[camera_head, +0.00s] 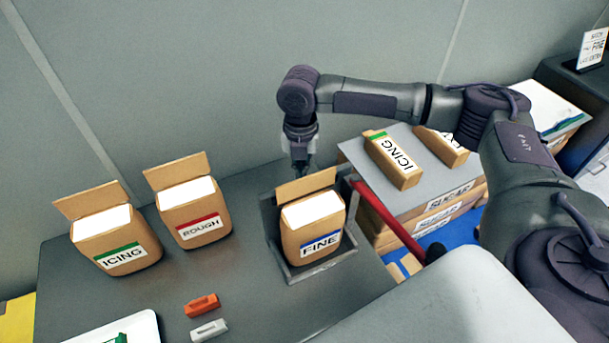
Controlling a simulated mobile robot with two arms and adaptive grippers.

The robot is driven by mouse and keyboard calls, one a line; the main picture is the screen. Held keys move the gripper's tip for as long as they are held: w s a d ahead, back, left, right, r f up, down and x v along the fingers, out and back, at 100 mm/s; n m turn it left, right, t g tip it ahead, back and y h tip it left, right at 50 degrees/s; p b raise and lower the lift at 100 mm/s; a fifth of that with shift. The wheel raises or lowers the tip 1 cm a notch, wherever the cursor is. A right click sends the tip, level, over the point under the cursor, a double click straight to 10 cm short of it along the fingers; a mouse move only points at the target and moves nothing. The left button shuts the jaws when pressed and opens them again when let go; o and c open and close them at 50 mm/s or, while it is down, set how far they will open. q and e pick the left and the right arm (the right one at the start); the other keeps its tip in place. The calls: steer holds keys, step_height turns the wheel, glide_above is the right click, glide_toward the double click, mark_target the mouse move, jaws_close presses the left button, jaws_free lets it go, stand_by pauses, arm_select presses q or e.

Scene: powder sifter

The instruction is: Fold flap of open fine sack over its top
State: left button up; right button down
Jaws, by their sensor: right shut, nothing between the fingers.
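The fine sack (314,230) is a brown box-like sack with a blue-striped FINE label, standing upright in a grey open holder (309,272). Its white top is exposed. Its flap (306,186) stands up along the back edge of the top. My right gripper (300,172) points down just behind the flap; its fingers are shut with nothing between them, and their tips are partly hidden by the flap. I cannot tell whether they touch it. My left gripper is not in view.
Open sacks marked ICING (114,240) and ROUGH (194,213) stand left with raised flaps. An orange clip (202,306) and a white clip (209,330) lie in front. Right are a grey board (372,178) bearing ICING packs (393,160) and a red bar (388,220).

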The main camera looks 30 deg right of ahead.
steer(key=shift+f, duration=0.45)
steer(key=shift+s+a+p, duration=0.2)
steer(key=shift+s+p, duration=2.65)
steer(key=shift+s, duration=0.9)
steer(key=shift+w+r+p, duration=0.55)
steer(key=shift+r+p, duration=0.35)
steer(key=shift+p, duration=0.2)
steer(key=shift+w+r, duration=0.5)
steer(key=shift+r, duration=0.1)
steer(key=shift+f, duration=0.1)
steer(key=shift+f, duration=0.1)
